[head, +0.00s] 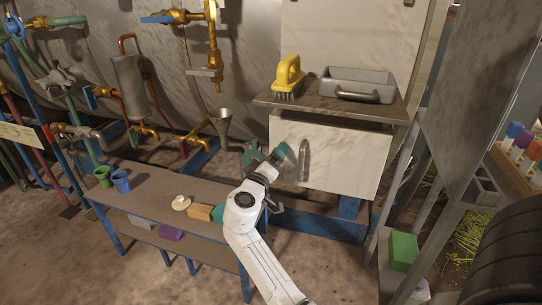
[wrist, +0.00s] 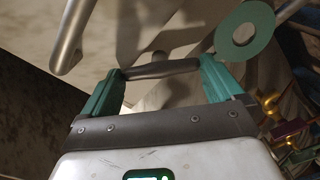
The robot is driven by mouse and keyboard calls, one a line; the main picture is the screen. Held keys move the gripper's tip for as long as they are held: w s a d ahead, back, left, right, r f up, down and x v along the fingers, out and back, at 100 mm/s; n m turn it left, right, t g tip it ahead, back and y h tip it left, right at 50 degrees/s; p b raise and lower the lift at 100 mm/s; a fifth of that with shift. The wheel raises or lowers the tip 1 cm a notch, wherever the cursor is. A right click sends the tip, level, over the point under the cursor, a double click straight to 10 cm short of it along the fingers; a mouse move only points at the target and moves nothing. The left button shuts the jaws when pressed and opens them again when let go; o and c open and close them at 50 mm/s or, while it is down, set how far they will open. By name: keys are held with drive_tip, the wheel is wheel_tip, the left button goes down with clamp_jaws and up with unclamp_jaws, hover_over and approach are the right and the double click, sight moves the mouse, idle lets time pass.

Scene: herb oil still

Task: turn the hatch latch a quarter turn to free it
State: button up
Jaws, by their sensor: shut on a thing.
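The hatch (head: 340,160) is a pale, streaked door under a dark shelf. A grey upright handle (head: 303,160) is on it, and it also shows at the top left of the wrist view (wrist: 72,38). My gripper (head: 268,153) is at the hatch's left edge. In the wrist view my gripper (wrist: 160,72) has its green fingers shut on the two ends of a dark grey bar, the latch (wrist: 160,69). The bar lies nearly level across the picture. In the head view my gripper hides the latch.
A yellow brush (head: 289,77) and a grey tray (head: 357,85) stand on the shelf above the hatch. A funnel (head: 222,122) hangs left of my gripper. A low bench (head: 150,186) with small items is at the left. A green ring (wrist: 243,35) is close by my right finger.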

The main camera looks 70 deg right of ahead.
drive_tip(key=shift+f+n+p, duration=0.1)
drive_tip(key=shift+n+p, duration=2.1)
drive_tip(key=shift+n, duration=1.9)
drive_tip(key=o, duration=0.7)
drive_tip(key=a, duration=0.3)
drive_tip(key=a+p, duration=0.1)
drive_tip(key=a, duration=0.7)
drive_tip(key=shift+s+p, duration=0.35)
drive_tip(key=shift+s, duration=0.05)
